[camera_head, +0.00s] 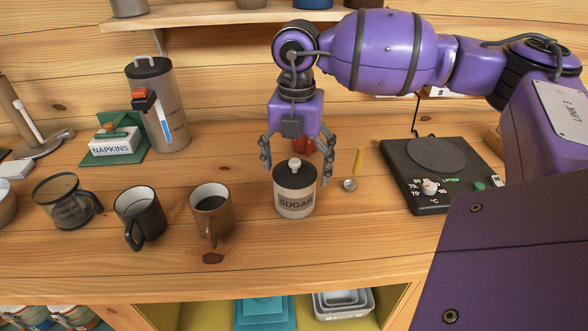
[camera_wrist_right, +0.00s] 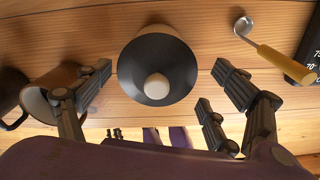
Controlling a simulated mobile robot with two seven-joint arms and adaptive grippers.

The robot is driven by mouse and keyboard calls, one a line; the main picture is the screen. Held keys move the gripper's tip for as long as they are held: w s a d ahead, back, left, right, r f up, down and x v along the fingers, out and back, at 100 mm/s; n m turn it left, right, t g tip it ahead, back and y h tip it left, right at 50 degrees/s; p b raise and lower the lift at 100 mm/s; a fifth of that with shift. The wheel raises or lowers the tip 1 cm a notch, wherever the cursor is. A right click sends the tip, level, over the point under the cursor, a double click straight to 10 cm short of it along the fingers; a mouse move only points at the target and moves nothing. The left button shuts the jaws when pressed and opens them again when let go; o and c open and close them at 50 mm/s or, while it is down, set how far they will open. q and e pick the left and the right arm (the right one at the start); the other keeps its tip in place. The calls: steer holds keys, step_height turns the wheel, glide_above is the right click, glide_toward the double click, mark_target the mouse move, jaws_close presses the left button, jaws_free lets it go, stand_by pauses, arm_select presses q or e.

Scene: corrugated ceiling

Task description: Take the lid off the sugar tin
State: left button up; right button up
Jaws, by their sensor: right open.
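The sugar tin (camera_head: 296,204) stands upright on the wooden counter, cream with the word SUGAR on it. Its dark lid (camera_head: 283,174) with a pale round knob (camera_head: 294,163) is on top. My right gripper (camera_head: 297,168) is open above and around the back of the tin, pointing down, with nothing between its fingers. In the right wrist view the lid (camera_wrist_right: 155,55) and its knob (camera_wrist_right: 156,86) show from above. The fingers of the right gripper (camera_wrist_right: 158,105) are spread to either side, apart from the lid. My left gripper is not in view.
A brown mug (camera_head: 211,221) with dark liquid, a dark mug (camera_head: 139,218) and a glass pot (camera_head: 67,202) stand left of the tin. A scoop with a yellow handle (camera_head: 358,162) and a hot plate (camera_head: 432,170) lie right. A red object (camera_head: 303,145) is behind the gripper.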

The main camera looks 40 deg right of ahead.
steer(key=c, duration=0.8)
